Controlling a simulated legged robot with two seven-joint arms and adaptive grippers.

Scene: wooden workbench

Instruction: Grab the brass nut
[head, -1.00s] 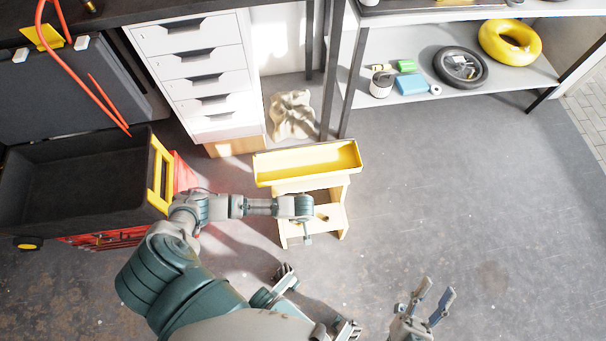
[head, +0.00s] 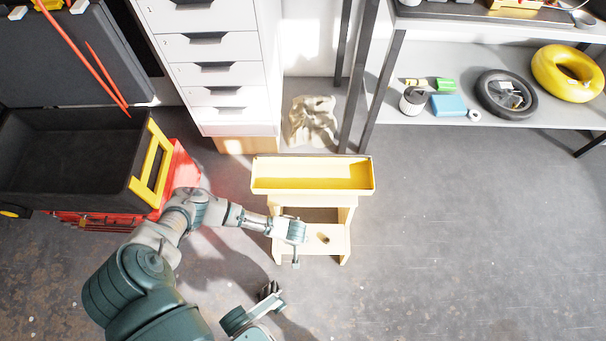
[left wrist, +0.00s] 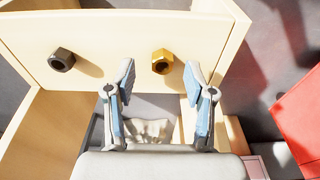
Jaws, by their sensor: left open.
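The brass nut (left wrist: 162,61) sits on a pale wooden step in the left wrist view, just beyond the space between my left fingertips. A dark nut (left wrist: 61,60) sits on the same step, to its left. My left gripper (left wrist: 159,76) is open and empty, its fingers apart and not touching the brass nut. In the head view my left gripper (head: 295,252) is over the left part of the step of the wooden stool (head: 343,222). The dark nut (head: 323,238) shows right of it; the brass nut appears hidden.
A yellow tray (head: 312,184) tops the stool. A black bin (head: 70,150) on a red cart (head: 178,172) stands left. White drawers (head: 215,75) and a shelf (head: 430,108) with a wheel and yellow ring stand behind. The floor at right is clear.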

